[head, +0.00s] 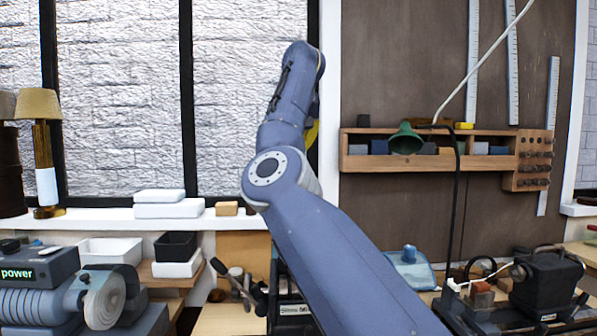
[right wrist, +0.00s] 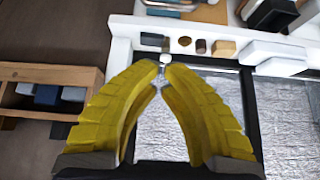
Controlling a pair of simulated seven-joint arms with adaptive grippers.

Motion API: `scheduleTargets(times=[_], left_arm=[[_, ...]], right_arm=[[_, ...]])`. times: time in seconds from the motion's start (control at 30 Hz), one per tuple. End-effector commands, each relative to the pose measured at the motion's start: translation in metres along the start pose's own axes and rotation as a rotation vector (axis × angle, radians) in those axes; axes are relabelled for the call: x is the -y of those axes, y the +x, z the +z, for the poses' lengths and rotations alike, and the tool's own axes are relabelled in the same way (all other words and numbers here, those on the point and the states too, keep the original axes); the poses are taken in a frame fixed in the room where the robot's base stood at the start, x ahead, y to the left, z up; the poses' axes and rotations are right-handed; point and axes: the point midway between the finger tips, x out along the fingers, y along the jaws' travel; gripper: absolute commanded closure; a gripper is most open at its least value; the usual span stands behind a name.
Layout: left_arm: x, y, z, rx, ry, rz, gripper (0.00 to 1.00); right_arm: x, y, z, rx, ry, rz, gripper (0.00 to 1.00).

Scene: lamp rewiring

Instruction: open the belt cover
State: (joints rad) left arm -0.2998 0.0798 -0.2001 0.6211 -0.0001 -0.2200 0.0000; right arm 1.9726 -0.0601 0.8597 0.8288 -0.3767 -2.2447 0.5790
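I cannot make out a belt cover for certain in either view. A grey-blue motor machine (head: 40,303) with a pale disc wheel stands at the lower left in the head view. A black machine (head: 547,285) stands on the bench at the lower right. My right arm rises across the middle, and its yellow right gripper (head: 313,133) is mostly hidden behind it. In the right wrist view the yellow fingers of this gripper (right wrist: 161,72) lean together with a narrow gap at the tips. Small pale bits show there, and I cannot tell whether they are held. My left gripper is out of view.
A power box (head: 38,268) with a lit green label sits at the left. A wall shelf (head: 365,162) and a green lamp shade (head: 405,139) are at the right. White boxes (head: 168,210) and a brass lamp (head: 40,135) stand on the sill.

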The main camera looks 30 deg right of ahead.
Motion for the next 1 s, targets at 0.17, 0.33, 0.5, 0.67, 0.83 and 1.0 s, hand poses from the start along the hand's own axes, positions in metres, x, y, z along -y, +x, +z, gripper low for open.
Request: scheduleTargets(times=[0.17,0.33,0.5,0.67,0.83,1.0], left_arm=[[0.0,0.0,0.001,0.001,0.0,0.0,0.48],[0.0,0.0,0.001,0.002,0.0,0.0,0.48],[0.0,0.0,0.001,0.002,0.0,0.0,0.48],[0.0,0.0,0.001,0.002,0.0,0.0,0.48],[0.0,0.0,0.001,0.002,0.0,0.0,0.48],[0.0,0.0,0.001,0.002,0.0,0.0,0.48]], right_arm=[[0.01,0.006,0.007,0.025,-0.02,0.002,1.0],[0.009,0.028,0.008,0.025,-0.018,0.003,1.0],[0.009,0.058,0.008,0.025,-0.02,0.003,1.0],[0.008,0.088,0.009,0.024,-0.019,0.003,1.0],[0.01,0.093,0.014,0.018,-0.017,0.0,1.0],[0.009,0.085,0.025,0.02,-0.018,0.0,1.0]])
